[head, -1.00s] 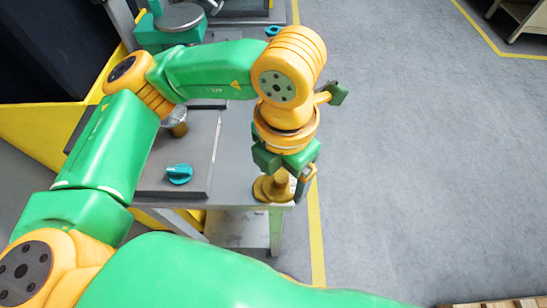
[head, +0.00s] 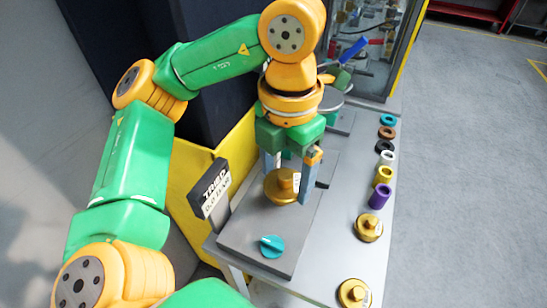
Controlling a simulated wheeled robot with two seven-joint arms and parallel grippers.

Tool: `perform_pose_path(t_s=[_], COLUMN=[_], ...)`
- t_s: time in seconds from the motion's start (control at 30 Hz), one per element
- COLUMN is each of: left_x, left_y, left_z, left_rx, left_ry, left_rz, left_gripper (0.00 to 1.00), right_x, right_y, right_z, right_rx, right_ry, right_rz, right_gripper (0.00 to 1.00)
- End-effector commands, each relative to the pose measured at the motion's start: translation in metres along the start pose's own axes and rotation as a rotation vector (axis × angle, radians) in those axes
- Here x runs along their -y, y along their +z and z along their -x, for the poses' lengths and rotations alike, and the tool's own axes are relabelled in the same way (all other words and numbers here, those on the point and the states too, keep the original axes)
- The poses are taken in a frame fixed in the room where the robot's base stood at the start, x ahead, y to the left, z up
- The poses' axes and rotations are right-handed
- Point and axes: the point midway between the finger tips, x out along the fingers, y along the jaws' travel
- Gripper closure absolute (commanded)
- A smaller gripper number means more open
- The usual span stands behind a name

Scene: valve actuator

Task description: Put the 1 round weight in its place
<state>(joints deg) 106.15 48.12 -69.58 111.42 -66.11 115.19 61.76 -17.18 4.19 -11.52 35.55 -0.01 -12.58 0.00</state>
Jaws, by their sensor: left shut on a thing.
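A brass round weight (head: 281,190) with a knob on top is between the fingers of my left gripper (head: 290,177), which is shut on it. The gripper points down and the weight is upright, over the grey plate (head: 244,229) of a bench device. I cannot tell whether the weight touches the plate or hangs just above it. Two more brass weights, one (head: 369,228) on the bench's right side and one (head: 354,293) near its front, stand apart from the gripper. My right gripper is not in view.
A teal knob (head: 272,246) sits at the plate's front. A dark display sign (head: 213,189) stands at its left. Several coloured rings, including a purple one (head: 379,196) and a yellow one (head: 383,174), line the right edge. A glass cabinet (head: 370,45) is behind.

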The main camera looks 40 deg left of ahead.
Motion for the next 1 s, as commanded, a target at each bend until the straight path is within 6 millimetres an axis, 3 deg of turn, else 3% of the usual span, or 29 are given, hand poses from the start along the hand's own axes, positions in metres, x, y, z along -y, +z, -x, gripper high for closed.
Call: perform_pose_path(t_s=[0.13,0.2,0.3,0.47,0.63,1.0], left_x=[-0.037,-0.049,-0.061,-0.074,-0.075,-0.074], left_y=[0.032,0.043,0.054,0.065,0.067,0.067], left_z=[-0.021,-0.045,-0.064,-0.08,-0.11,-0.118], left_rx=[-0.009,-0.009,-0.006,-0.006,-0.003,0.0], left_ry=[-0.003,-0.002,0.0,0.002,0.003,0.002], left_rz=[0.01,0.005,0.003,0.002,-0.002,-0.002], left_gripper=[0.77,0.77,0.77,0.77,0.77,0.77], right_x=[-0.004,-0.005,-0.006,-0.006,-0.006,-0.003], right_y=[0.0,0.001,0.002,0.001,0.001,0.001], right_z=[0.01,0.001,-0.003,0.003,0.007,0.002], right_rx=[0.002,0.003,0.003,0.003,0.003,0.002], right_ry=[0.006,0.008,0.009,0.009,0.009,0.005], right_rz=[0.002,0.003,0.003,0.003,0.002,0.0], right_gripper=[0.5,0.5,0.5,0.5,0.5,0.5])
